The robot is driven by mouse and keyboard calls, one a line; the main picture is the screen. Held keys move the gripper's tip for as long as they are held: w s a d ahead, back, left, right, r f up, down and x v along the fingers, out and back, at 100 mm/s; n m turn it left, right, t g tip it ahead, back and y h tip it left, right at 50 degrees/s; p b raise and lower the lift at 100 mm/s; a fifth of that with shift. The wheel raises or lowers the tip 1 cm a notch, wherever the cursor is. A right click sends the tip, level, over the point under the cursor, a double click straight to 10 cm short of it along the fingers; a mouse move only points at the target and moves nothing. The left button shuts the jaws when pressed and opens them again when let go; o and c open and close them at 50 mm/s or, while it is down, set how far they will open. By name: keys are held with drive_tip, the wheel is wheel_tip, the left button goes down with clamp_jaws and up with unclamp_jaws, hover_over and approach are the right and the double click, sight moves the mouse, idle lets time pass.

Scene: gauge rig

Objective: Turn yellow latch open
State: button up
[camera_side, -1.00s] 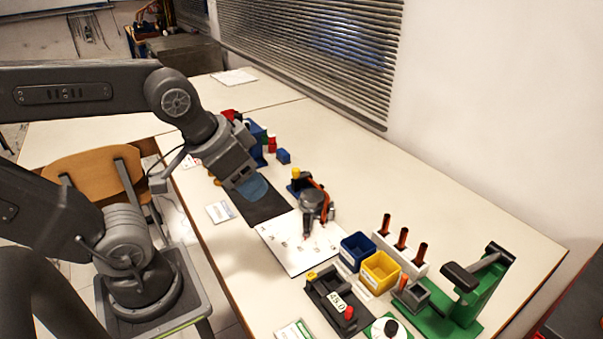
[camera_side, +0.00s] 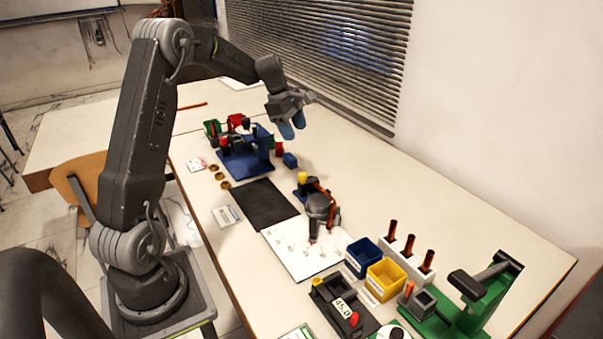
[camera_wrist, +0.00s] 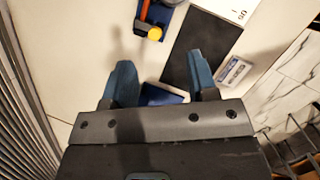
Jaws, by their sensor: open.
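A small yellow knob-like part (camera_side: 303,177), possibly the latch, sits on a small blue base beside a dark round device with an orange arm (camera_side: 325,190). It also shows near the top of the wrist view (camera_wrist: 155,33). Whether it is turned open or closed I cannot tell. Another small yellow part (camera_side: 317,282) is on the dark block marked 45.0 (camera_side: 343,304). My gripper (camera_side: 292,125) is open and empty, raised above the table, behind and apart from the yellow knob. In the wrist view its two blue fingers (camera_wrist: 162,73) are spread, with a blue block below, partly hidden.
A blue stand (camera_side: 245,163) and a blue block (camera_side: 290,160) are near my gripper. A black mat (camera_side: 262,203) and a white sheet (camera_side: 290,262) lie in front. Blue and yellow bins (camera_side: 385,281) and a green fixture (camera_side: 485,300) stand at right. Window blinds (camera_side: 330,60) rise behind.

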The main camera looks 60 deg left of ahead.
sight(302, 174)
drive_tip(key=a+f+n, duration=0.3)
drive_tip(key=a+f, duration=0.2)
drive_tip(key=a, duration=0.1)
drive_tip(key=shift+h, duration=0.3)
drive_tip(key=x, duration=1.3)
drive_tip(key=shift+w+d+f, duration=0.1)
drive_tip(key=shift+w+d, duration=0.05)
drive_tip(key=shift+w, duration=0.15)
drive_tip(key=c, duration=0.9)
